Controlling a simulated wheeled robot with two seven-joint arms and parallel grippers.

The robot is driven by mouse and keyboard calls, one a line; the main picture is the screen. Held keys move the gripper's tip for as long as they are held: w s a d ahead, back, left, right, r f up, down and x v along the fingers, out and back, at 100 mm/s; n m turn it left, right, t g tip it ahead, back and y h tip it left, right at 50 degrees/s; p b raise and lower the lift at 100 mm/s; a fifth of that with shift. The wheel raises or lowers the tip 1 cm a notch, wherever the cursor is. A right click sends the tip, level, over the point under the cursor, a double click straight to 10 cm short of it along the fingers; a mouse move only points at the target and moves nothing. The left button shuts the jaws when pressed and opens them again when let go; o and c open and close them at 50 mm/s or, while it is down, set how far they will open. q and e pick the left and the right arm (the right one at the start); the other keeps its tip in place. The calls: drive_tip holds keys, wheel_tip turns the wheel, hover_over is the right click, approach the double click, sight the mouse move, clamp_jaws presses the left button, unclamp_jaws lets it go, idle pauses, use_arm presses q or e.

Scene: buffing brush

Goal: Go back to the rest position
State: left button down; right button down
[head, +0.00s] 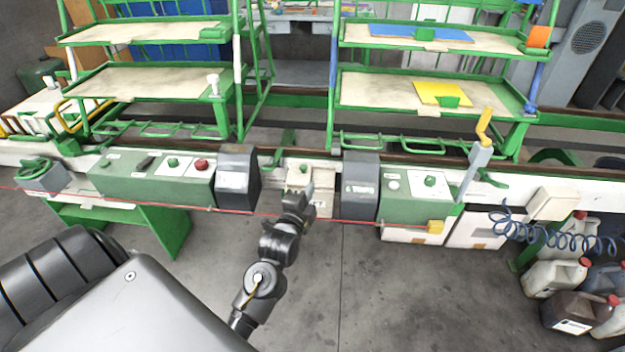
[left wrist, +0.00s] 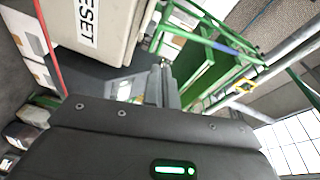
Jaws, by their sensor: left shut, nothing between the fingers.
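My left gripper (head: 308,190) is in the middle of the head view, in front of a small beige control box (head: 297,173) on the machine's front rail. Its fingers are together and empty. In the left wrist view the closed fingers (left wrist: 163,87) point away from the camera, and the beige box with a RESET label (left wrist: 88,20) is close by at the upper left. I cannot tell whether the fingertips touch the box. My right gripper is not in view.
Green control panels (head: 160,178) and (head: 425,185) flank the box, with dark grey housings (head: 237,175) and (head: 360,185) beside it. A red cord (head: 100,197) runs along the front. Jugs (head: 555,275) stand at the right. The grey floor (head: 400,310) in front is clear.

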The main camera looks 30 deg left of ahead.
use_arm(q)
drive_tip(key=v, duration=0.3)
drive_tip(key=shift+d, duration=0.1)
drive_tip(key=s+d+f+n+g+h, duration=0.1)
drive_tip(key=d+f+n+g, duration=0.15)
drive_tip(key=f, duration=0.65)
drive_tip(key=s+d+f+n+g+h, duration=0.1)
drive_tip(key=s+d+f+n, duration=0.15)
drive_tip(key=f, duration=0.65)
drive_tip(key=d+f+n+g+h, duration=0.1)
drive_tip(key=f+n+g, duration=0.15)
drive_tip(key=f, duration=0.65)
drive_tip(key=s+d+f+n+g+h, duration=0.1)
drive_tip(key=s+d+f+n+g, duration=0.2)
drive_tip(key=s+f, duration=1.15)
drive_tip(key=s+a+f+g, duration=0.2)
drive_tip(key=s+f, duration=0.4)
drive_tip(key=s, duration=0.6)
drive_tip(key=s+a+f+g, duration=0.1)
drive_tip(key=s+f+g, duration=0.3)
drive_tip(key=s, duration=0.9)
wheel_tip(320, 180, down, 2)
drive_tip(key=shift+s+a+f+g+p, duration=0.2)
drive_tip(key=shift+s+a+g+p, duration=0.1)
drive_tip(key=shift+a+p, duration=0.1)
